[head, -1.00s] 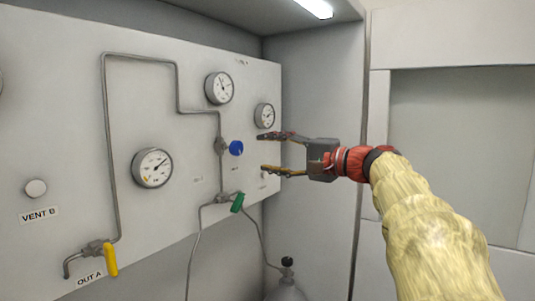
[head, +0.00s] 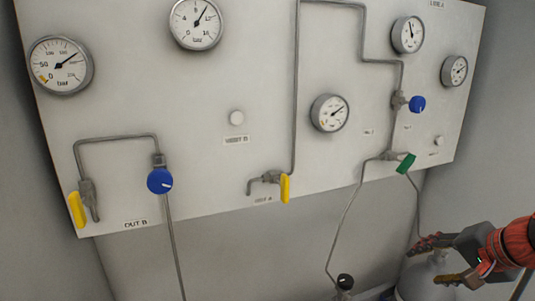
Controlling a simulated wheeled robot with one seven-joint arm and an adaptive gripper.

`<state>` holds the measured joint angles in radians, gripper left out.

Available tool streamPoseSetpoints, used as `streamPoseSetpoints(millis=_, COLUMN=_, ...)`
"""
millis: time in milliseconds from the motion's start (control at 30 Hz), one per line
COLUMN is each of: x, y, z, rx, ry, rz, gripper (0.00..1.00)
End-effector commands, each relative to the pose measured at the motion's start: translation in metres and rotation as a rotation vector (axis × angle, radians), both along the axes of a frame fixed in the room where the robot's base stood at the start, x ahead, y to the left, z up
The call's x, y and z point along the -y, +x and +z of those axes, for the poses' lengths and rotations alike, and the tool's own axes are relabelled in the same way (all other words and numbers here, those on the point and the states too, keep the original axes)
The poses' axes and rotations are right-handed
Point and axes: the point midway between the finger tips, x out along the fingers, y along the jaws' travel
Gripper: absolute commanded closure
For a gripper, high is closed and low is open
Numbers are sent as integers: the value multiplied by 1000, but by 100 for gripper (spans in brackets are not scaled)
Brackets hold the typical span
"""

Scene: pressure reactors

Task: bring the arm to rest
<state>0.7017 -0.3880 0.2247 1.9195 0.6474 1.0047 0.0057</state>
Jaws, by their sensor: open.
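My gripper (head: 432,261) is at the lower right of the head view, with its two fingers apart and nothing between them. It points left, below the panel's lower right edge and in front of a pale gas cylinder (head: 418,280). The gripper is apart from the green valve handle (head: 406,163) and the blue knob (head: 417,104) above it. Only the end of my arm shows, at the right picture edge.
The wall panel (head: 230,75) carries several round gauges, steel pipes, a left blue knob (head: 159,181) and yellow handles (head: 285,188) (head: 77,210). A black cylinder valve (head: 345,282) shows at the bottom.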

Motion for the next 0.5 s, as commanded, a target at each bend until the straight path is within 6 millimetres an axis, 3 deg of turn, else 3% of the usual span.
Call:
streamPoseSetpoints(millis=33, x=-23, y=-20, z=-20, rx=-56, ry=-70, rz=63, gripper=49)
streamPoseSetpoints(millis=200, x=-75, y=-88, z=-77, rx=-203, ry=-334, rz=294, gripper=49)
streamPoseSetpoints(millis=333, x=-103, y=-127, z=-103, rx=-246, ry=-497, rz=463, gripper=49)
streamPoseSetpoints(millis=500, x=-139, y=-157, z=-115, rx=-219, ry=-623, rz=642, gripper=49)
